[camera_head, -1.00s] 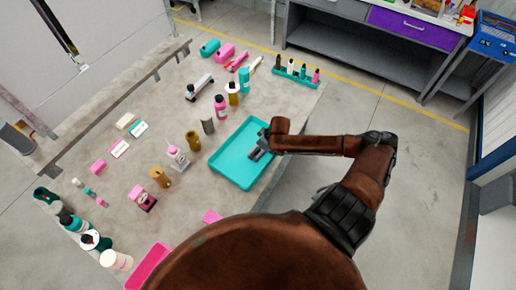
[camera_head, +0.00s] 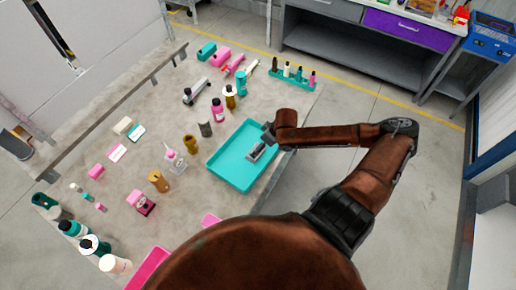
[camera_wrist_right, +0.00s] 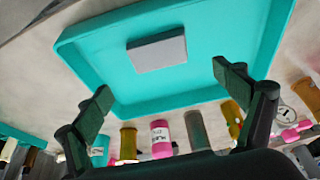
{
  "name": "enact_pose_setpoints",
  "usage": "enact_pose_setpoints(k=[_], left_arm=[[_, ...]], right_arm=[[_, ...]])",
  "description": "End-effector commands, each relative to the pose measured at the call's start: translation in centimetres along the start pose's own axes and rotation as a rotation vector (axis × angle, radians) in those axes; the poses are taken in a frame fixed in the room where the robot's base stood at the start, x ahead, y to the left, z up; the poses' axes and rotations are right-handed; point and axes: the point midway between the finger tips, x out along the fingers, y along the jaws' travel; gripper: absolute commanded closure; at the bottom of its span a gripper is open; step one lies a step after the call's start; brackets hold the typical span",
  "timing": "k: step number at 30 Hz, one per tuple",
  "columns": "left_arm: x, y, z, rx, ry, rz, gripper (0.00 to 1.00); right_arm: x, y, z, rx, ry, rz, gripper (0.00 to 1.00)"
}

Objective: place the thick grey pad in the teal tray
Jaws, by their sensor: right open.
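The thick grey pad (camera_wrist_right: 157,53) lies flat on the floor of the teal tray (camera_wrist_right: 93,62), inside its rim, in the right wrist view. In the head view the pad (camera_head: 256,152) shows as a small grey shape in the right part of the tray (camera_head: 228,176). My right gripper (camera_head: 267,137) is at the tray's right edge, close to the pad. In the right wrist view its two fingers (camera_wrist_right: 163,82) are spread wide and empty, apart from the pad. My left gripper is not in view.
Bottles stand just left of the tray, including a pink one (camera_head: 218,110) and a brown one (camera_head: 191,144). A teal rack (camera_head: 292,76) of small bottles is at the table's far right. Pink trays (camera_head: 148,270) lie at the near edge. The floor to the right is clear.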

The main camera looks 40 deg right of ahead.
Motion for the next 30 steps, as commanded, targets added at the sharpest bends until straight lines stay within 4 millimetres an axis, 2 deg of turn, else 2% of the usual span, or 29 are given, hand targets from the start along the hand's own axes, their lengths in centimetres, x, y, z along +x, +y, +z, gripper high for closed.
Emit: enact_pose_setpoints(k=[3,9,30], left_arm=[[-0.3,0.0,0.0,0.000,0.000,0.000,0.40],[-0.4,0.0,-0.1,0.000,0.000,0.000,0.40],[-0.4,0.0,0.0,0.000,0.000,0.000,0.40]], right_arm=[[-1.9,0.0,0.1,-0.002,-0.002,0.001,0.11],[-3.3,0.0,0.0,0.000,0.000,-0.001,0.11],[-3.3,0.0,0.0,0.000,0.001,-0.001,0.11]])
